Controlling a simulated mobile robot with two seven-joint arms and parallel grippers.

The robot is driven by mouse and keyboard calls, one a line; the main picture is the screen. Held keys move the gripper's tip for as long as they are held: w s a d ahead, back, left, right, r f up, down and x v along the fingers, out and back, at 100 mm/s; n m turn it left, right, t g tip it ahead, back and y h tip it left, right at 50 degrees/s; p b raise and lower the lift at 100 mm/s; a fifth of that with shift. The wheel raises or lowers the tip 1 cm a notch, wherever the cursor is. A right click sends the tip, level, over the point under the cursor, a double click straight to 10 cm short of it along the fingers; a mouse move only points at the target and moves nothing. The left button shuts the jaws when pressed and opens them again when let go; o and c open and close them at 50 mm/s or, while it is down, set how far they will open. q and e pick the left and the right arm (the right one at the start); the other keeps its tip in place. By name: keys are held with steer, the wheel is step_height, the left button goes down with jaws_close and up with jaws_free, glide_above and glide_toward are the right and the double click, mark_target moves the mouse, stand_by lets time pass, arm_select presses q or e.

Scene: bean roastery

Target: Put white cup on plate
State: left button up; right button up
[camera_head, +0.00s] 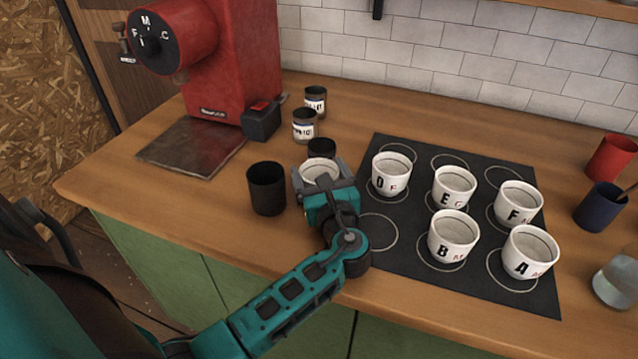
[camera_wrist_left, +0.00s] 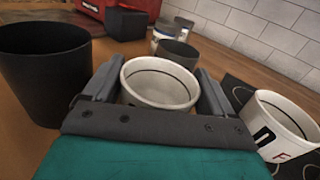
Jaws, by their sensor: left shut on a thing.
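My left gripper (camera_head: 325,182) is shut on a white cup (camera_head: 320,169), just left of the black mat. In the left wrist view the cup (camera_wrist_left: 160,80) is upright between the two fingers (camera_wrist_left: 155,95); I cannot tell whether its base touches the counter. No dish-like plate shows. The black mat (camera_head: 412,225) has white rings and holds several lettered white cups, including D (camera_head: 391,175), E (camera_head: 454,188), F (camera_head: 517,205), B (camera_head: 452,240) and A (camera_head: 529,252). A ring (camera_head: 376,232) at its front left is empty. My right gripper is not in view.
A black tumbler (camera_head: 266,188) stands close left of the gripper, and a small dark cup (camera_head: 321,147) just behind it. Two jars (camera_head: 304,126) and a red grinder (camera_head: 228,70) with a flat metal sheet (camera_head: 183,148) are farther back. Red (camera_head: 610,158) and blue (camera_head: 598,207) cups stand right.

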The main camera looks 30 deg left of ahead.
arm_select(q)
steer(key=c, duration=0.3)
steer(key=shift+r, duration=0.2)
step_height(320, 180, up, 20)
steer(key=shift+a+f+p, duration=0.15)
steer(key=shift+f+p, duration=0.05)
steer(key=shift+p, duration=0.15)
